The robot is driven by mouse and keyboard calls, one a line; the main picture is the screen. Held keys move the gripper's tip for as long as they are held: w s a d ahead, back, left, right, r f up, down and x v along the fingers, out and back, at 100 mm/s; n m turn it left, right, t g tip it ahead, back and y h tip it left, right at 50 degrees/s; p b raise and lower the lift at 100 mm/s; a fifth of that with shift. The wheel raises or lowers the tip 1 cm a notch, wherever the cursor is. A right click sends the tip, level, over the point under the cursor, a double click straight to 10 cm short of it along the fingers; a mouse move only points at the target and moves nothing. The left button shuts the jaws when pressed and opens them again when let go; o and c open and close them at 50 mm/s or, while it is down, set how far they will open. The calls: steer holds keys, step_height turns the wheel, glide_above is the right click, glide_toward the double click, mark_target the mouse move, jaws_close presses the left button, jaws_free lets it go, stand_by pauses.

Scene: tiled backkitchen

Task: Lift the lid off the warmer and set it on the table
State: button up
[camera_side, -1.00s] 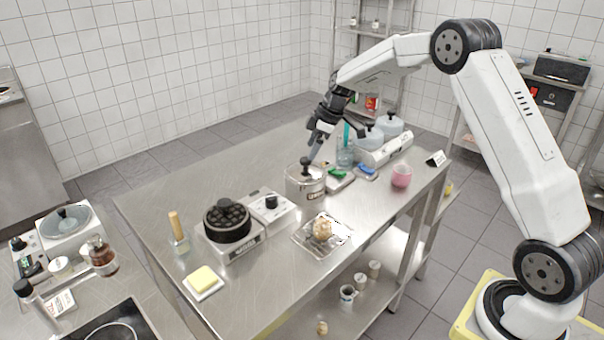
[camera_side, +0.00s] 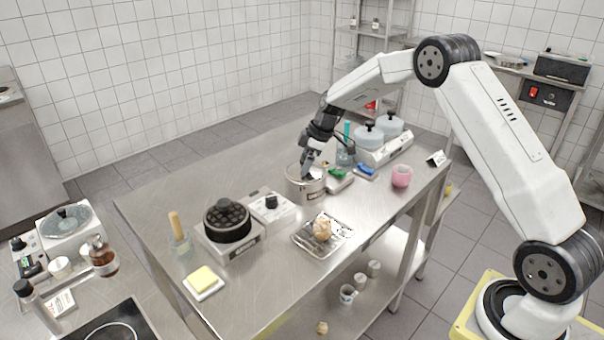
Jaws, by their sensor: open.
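The warmer (camera_side: 305,190) is a round steel pot with a label on its front, standing near the middle of the steel table (camera_side: 270,225). Its lid (camera_side: 293,171) sits on top, and only part of the rim shows. My gripper (camera_side: 307,168) points down over the lid from above, with its fingers open at the lid's black knob. The knob is hidden behind the fingers, and I cannot tell whether they touch it.
Bare table lies at the back left.

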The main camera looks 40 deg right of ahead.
jaws_close()
stand_by(0.3)
steer(key=shift+r, duration=0.15)
steer(key=shift+r, duration=0.7)
steer(key=s+a+r, duration=0.2)
steer(key=s+r, duration=0.9)
steer(key=s, duration=0.2)
steer(key=shift+s+a+r, duration=0.15)
steer(key=shift+s+r, duration=0.05)
steer(key=shift+s, duration=0.2)
